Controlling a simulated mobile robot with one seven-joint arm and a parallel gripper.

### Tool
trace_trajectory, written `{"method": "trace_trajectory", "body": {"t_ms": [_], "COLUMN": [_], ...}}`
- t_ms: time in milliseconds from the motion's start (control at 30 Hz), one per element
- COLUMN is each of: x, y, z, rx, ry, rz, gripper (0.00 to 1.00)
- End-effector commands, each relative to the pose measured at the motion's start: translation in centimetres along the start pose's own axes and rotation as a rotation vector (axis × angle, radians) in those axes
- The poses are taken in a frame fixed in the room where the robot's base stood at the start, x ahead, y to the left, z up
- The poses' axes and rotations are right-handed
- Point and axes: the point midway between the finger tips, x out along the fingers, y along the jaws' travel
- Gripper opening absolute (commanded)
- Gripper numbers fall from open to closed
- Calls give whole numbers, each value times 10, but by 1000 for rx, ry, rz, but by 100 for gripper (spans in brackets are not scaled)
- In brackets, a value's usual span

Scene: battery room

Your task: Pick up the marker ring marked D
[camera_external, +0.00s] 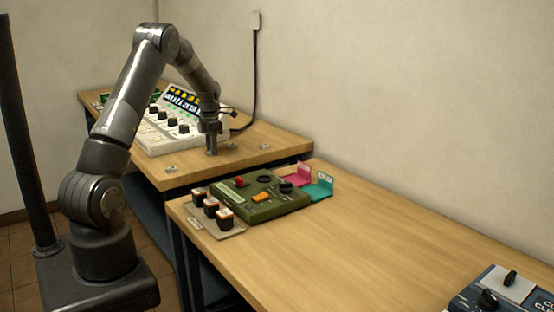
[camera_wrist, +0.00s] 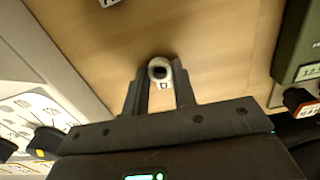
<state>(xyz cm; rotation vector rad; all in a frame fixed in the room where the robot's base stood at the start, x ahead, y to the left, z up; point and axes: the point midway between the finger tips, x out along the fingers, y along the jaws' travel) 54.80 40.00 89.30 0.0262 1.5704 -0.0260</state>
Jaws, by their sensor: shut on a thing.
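My gripper (camera_wrist: 160,78) is shut on a small silvery ring (camera_wrist: 159,68) with a dark centre, seen between the fingertips in the wrist view. A small pale tag with a dark mark shows on its near side, too small to read, so I cannot tell whether it is D. In the external view my gripper (camera_external: 211,152) points down at the far table's surface, and the ring is hidden by the fingers. I cannot tell whether the ring touches the table. Other small rings lie apart on that table, one at the left (camera_external: 171,169) and one at the right (camera_external: 264,147).
A pale console with knobs (camera_external: 160,140) stands just behind and left of my gripper.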

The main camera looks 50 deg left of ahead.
Motion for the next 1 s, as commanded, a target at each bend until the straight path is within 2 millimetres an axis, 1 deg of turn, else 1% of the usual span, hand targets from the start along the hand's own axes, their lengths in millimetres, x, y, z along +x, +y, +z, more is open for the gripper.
{"method": "trace_trajectory", "body": {"t_ms": [33, 133, 367, 467, 633, 767, 800, 1000], "x": [0, 0, -1, -4, -21, -45, -49, -77], "y": [0, 0, 0, 0, 0, -1, -13, -60], "z": [0, 0, 0, 0, 1, 1, 3, 8], "rx": [0, 0, 0, 0, 1, 1, 5, 5], "ry": [0, 0, 0, 0, -2, -2, -1, -2], "rz": [0, 0, 0, 1, 1, 2, 1, 1], "gripper": [12, 4, 3, 3, 3, 3, 3, 3]}}
